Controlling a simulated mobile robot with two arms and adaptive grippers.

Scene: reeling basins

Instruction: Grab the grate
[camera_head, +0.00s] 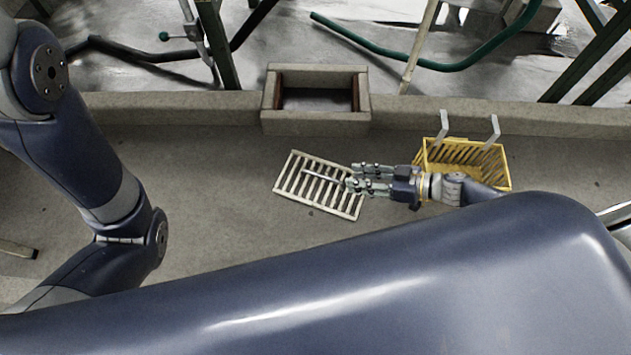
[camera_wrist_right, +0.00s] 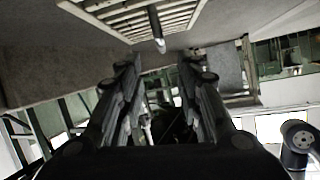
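The grate (camera_head: 292,187) is a pale slatted panel lying tilted in the picture on the grey floor in the middle of the head view. A thin light rod (camera_head: 322,177) stands out from its middle toward my right gripper. My right gripper (camera_head: 351,176) is over the grate's right part with its fingers apart and nothing seen between them. In the right wrist view, the grate (camera_wrist_right: 120,12) is at the top, and the rod's rounded end (camera_wrist_right: 160,45) is just beyond the spread fingertips. My left arm shows at the left, but its gripper is out of view.
A yellow basket (camera_head: 507,160) with two grey hooks stands to the right, partly behind my right wrist. A square concrete frame (camera_head: 318,72) with an opening is set in the low wall (camera_head: 180,107) behind. Floor left of the grate is clear.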

